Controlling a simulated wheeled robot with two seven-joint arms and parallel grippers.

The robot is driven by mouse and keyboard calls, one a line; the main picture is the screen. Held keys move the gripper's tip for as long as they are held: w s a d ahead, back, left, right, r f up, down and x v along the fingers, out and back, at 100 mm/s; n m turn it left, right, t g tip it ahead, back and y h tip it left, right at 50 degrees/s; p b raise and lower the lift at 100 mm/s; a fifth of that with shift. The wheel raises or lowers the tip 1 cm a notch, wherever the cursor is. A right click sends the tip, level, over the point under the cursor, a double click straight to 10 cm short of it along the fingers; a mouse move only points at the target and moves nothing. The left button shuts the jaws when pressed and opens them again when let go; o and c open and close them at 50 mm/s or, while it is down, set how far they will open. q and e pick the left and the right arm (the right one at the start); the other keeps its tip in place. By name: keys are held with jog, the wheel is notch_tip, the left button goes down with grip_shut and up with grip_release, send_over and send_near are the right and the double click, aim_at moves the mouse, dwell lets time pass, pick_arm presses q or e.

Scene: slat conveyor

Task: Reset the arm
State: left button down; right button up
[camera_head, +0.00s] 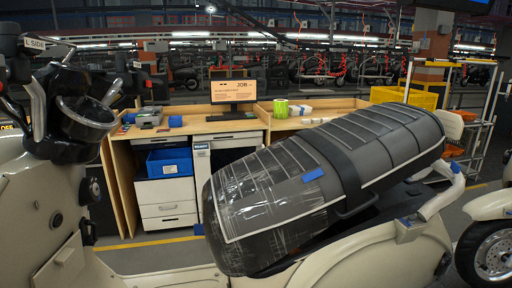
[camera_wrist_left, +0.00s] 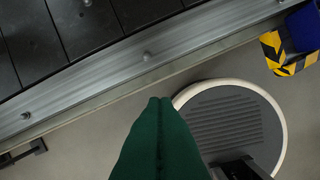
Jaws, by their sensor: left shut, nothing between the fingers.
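My left gripper (camera_wrist_left: 160,105) shows in the left wrist view as green fingers pressed together, with nothing between them. It hangs over the grey floor beside the metal edge of the slat conveyor (camera_wrist_left: 60,40), apart from it. Neither gripper shows in the head view. My right gripper is in no view.
In the head view a cream scooter (camera_head: 175,279) with a plastic-wrapped dark seat (camera_head: 270,195) fills the foreground. Behind it stand a wooden workbench (camera_head: 190,126), a blue bin (camera_head: 170,162) and a yellow crate (camera_head: 404,97). A yellow-black striped piece (camera_wrist_left: 272,50) sits at the wrist view's upper right.

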pick_arm(q)
jog(key=s+a+f+g, duration=0.1)
jog(key=s+a+f, duration=0.2)
jog(key=s+f, duration=1.3)
jog(key=shift+s+f, duration=0.2)
jog(key=shift+s, duration=0.15)
